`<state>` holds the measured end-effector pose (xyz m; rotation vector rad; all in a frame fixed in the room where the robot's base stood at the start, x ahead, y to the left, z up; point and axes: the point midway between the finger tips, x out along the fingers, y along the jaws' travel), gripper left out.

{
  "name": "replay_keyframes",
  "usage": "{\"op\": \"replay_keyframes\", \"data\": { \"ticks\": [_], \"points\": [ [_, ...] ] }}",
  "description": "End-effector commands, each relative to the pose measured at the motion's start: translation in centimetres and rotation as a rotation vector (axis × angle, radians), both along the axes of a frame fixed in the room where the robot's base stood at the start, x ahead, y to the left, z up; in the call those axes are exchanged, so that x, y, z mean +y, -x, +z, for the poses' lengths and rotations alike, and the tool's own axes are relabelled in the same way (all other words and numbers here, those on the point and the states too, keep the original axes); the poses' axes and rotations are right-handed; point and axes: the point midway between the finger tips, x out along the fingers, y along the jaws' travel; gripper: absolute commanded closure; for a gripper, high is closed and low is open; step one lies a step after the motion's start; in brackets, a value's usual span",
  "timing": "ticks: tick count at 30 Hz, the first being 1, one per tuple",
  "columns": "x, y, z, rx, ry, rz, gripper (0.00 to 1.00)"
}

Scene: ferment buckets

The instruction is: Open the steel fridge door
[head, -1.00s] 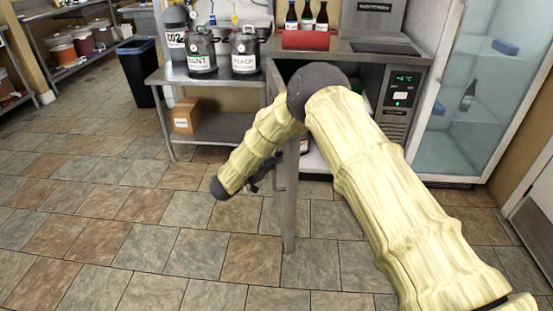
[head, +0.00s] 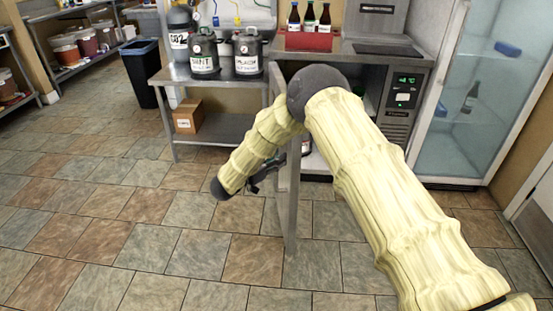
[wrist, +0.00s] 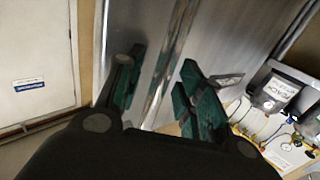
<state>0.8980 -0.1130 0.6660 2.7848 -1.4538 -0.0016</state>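The steel fridge (head: 398,118) stands under the counter, with a lit green display on its right panel. Its door (head: 291,215) is swung wide open and juts toward me, seen almost edge-on in the head view. My gripper (head: 264,178) is low on the left side of the door, partly hidden by my arm. In the wrist view my gripper (wrist: 164,62) has its two green-padded fingers apart, with the steel door (wrist: 150,35) in front of them. A bright vertical edge shows between the fingers. I cannot tell whether they touch it.
A steel side table (head: 225,80) with two kegs stands left of the fridge, a cardboard box (head: 187,116) on its lower shelf. A red bottle holder (head: 308,40) sits on the counter. A glass-door cooler (head: 465,110) is at right. The tiled floor at left is clear.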

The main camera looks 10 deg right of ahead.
Motion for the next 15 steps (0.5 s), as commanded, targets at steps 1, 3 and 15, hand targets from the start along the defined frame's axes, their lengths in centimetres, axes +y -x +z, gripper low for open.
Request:
{"op": "replay_keyframes", "data": {
  "ticks": [1, 3, 15],
  "points": [
    [0.2, 0.1, 0.0, 0.0, 0.0, 0.001, 0.63],
    [0.7, 0.4, 0.0, 0.001, -0.001, 0.001, 0.63],
    [6.2, 4.3, 0.0, 0.001, 0.0, 0.002, 0.63]
  ]
}}
